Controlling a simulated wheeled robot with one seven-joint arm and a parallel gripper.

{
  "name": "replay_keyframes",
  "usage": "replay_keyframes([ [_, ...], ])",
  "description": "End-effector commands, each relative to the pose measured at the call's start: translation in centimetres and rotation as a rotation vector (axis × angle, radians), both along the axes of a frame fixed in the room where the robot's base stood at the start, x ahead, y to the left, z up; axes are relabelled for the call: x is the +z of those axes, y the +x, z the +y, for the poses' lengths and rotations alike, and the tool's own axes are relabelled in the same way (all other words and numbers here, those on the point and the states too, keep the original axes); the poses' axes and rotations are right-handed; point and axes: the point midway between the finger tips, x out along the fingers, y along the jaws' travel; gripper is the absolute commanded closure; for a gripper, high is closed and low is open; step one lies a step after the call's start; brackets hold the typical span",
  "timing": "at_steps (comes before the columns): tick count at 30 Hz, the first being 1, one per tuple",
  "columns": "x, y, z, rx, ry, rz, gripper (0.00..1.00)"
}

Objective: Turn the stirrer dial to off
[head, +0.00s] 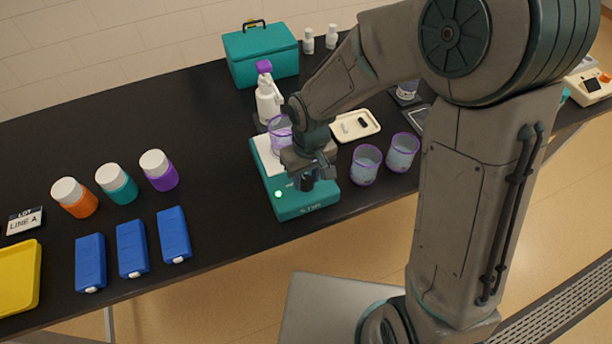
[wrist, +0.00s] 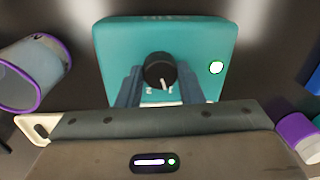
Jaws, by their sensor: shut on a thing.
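The teal stirrer (head: 295,205) stands near the front edge of the black bench, with a lit green light (head: 278,194) on its front. A purple-rimmed beaker (head: 280,134) is on its white top, partly behind my gripper. In the wrist view the black stirrer dial (wrist: 160,71) shows with a white pointer mark, pointing toward the bottom of the picture and slightly right. My gripper (wrist: 160,88) has a finger on each side of the dial and is shut on it. In the head view my gripper (head: 308,178) is at the stirrer's front and hides most of the dial.
Two purple-rimmed beakers (head: 366,165) stand right of the stirrer. Lidded jars (head: 117,184) and blue packs (head: 132,248) are to the left. Bare bench lies between these and the stirrer.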

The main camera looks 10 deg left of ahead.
Motion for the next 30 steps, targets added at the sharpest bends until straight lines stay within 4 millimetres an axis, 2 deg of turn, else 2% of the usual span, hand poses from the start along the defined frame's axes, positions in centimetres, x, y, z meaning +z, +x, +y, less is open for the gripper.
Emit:
replay_keyframes([
  [18, 0.14, 0.10, 0.14, 0.574, 0.001, 0.000, 0.89],
  [30, 0.14, 0.06, 0.21, 0.829, 0.001, -0.001, 0.89],
])
